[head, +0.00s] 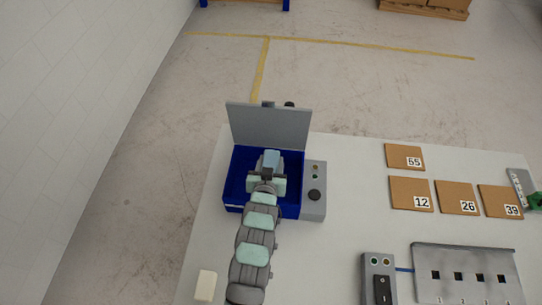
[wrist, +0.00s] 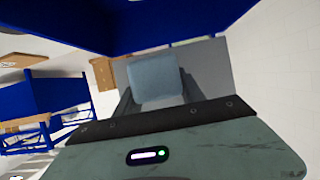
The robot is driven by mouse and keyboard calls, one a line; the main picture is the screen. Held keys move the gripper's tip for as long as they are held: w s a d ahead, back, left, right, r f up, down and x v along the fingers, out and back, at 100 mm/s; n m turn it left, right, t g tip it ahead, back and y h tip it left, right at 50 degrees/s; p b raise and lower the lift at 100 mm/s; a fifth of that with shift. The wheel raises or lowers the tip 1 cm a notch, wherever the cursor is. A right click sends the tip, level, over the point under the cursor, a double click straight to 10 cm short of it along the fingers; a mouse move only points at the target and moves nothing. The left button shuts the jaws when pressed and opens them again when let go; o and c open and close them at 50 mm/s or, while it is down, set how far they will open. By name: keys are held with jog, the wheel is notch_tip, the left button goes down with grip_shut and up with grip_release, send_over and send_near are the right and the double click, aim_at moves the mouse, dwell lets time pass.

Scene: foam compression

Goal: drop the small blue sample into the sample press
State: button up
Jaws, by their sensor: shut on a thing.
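The small blue sample (head: 271,159) is a pale blue block at the end of my arm in the head view. My gripper (head: 267,172) is shut on it. The sample press (head: 236,187) is a dark blue open box with a raised grey lid (head: 270,126) behind it. In the head view my gripper and the sample overlap the box's interior; their height relative to its rim is hard to tell. The sample (wrist: 154,78) also fills the middle of the wrist view, beyond my gripper body. The fingertips and the box floor under the sample are largely hidden.
A grey control panel (head: 314,190) with a dark knob stands on the press's right side. Brown numbered pads (head: 410,190) lie to the right on the white table (head: 345,215). A slotted grey unit (head: 468,272) and a switch box (head: 379,280) stand nearer. A pale block (head: 206,286) lies at lower left.

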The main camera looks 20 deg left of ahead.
jog(key=shift+s+a+f, duration=0.1)
jog(key=shift+a+f, duration=0.05)
jog(key=shift+f, duration=0.1)
jog(key=shift+f+b, duration=1.35)
jog(key=shift+f, duration=1.45)
jog(key=o, duration=1.4)
jog(key=shift+r, duration=0.1)
jog(key=v, duration=1)
jog(key=shift+s+b, duration=0.3)
jog(key=shift+d+r, duration=0.1)
jog(key=shift+d, duration=0.15)
